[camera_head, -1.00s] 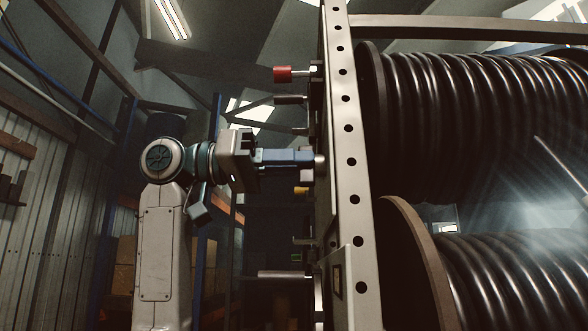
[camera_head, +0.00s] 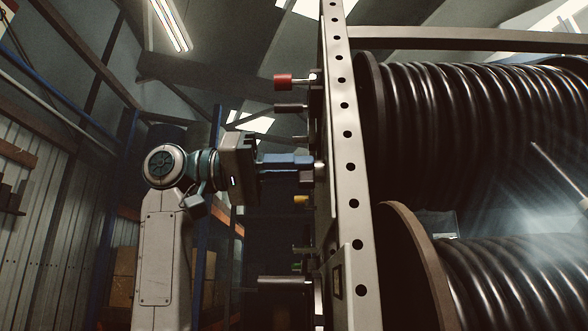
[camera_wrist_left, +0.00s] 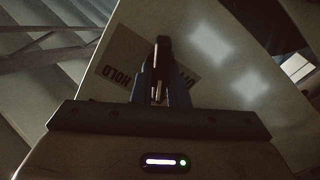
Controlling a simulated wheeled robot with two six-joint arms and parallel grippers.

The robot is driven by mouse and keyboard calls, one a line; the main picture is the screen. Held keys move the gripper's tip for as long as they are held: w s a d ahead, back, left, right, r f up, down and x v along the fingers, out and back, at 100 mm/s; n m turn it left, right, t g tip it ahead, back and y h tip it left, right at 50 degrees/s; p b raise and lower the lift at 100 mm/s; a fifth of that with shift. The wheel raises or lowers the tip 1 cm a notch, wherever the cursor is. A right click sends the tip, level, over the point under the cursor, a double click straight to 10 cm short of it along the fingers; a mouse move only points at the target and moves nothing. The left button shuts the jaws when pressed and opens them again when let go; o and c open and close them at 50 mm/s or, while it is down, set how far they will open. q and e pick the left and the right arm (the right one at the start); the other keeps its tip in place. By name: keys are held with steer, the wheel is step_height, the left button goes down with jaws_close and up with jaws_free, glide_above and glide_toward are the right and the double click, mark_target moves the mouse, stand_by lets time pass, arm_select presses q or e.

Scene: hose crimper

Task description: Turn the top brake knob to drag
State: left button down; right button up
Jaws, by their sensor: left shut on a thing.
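My left gripper (camera_head: 304,166) reaches in from the left, its blue fingers level and touching the side of the reel frame. It is shut on the top brake knob (camera_wrist_left: 162,46), a dark, narrow piece between the fingertips in the left wrist view. The fingers hide most of the knob. I cannot read the knob's setting. My right gripper is not in view.
The upright frame post (camera_head: 348,135) stands right of the gripper, with a large hose reel (camera_head: 460,120) behind it. A red-ended handle (camera_head: 284,81) and a dark peg (camera_head: 290,108) stick out above. A yellow piece (camera_head: 300,201) and a metal bar (camera_head: 284,280) stick out below.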

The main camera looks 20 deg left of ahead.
arm_select(q)
steer(key=c, duration=1.4)
jaws_free()
steer(key=shift+c, duration=0.2)
steer(key=b+v, duration=0.4)
steer(key=v, duration=0.6)
steer(key=shift+a, duration=0.35)
